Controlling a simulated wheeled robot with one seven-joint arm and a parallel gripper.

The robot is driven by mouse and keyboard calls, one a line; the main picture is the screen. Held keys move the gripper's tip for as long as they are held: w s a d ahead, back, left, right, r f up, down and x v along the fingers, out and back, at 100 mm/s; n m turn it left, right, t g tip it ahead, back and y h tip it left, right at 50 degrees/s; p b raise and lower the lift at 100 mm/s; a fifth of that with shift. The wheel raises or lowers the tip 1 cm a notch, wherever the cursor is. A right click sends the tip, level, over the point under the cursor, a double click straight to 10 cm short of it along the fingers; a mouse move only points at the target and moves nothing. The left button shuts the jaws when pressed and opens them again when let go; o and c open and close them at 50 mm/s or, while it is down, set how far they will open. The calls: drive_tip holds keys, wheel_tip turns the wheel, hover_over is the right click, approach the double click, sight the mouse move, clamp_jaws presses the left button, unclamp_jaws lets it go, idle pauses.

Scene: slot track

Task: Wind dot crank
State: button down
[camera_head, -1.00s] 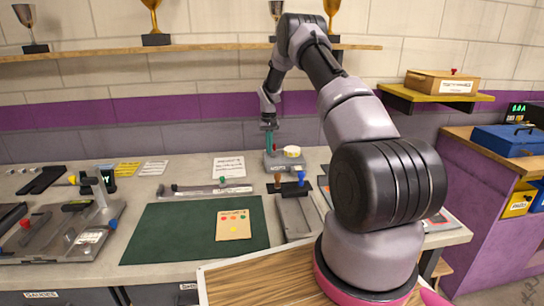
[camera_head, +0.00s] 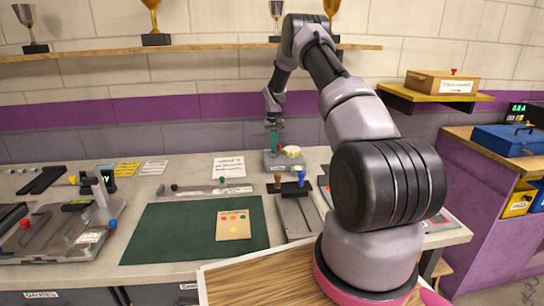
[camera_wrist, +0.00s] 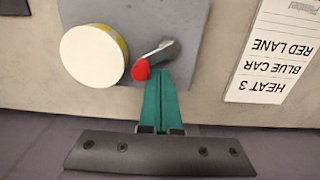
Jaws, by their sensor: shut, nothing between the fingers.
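The crank (camera_wrist: 156,58) is a short metal arm with a red knob (camera_wrist: 142,70) on its end, set on a grey box (camera_wrist: 186,22). A round white-topped drum with a yellow side (camera_wrist: 92,55) sits beside it on the same box. In the head view the grey box (camera_head: 284,166) stands at the back of the workbench, with the drum (camera_head: 292,151) on top. My gripper (camera_wrist: 160,74) has teal fingers, shut together and empty. The fingertips are right beside the red knob and the crank arm; I cannot tell whether they touch. My gripper also shows in the head view (camera_head: 275,150).
A printed card (camera_wrist: 275,50) lies beside the box on the bench. In the head view, a track piece with a blue knob (camera_head: 301,178) stands in front of the box. A green mat (camera_head: 170,230) with a dotted card (camera_head: 233,225) lies front left.

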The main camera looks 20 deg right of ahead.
sight(281, 156)
drive_tip(key=shift+s+d, duration=0.1)
drive_tip(key=shift+d, duration=0.05)
drive_tip(key=shift+s+d, duration=0.3)
drive_tip(key=shift+d, duration=0.05)
drive_tip(key=shift+s+d, duration=0.1)
idle(0.5)
drive_tip(key=shift+s+d, duration=0.25)
drive_tip(key=shift+s, duration=0.15)
drive_tip(key=shift+s+d, duration=0.15)
drive_tip(key=shift+s, duration=0.4)
drive_tip(key=shift+s, duration=0.2)
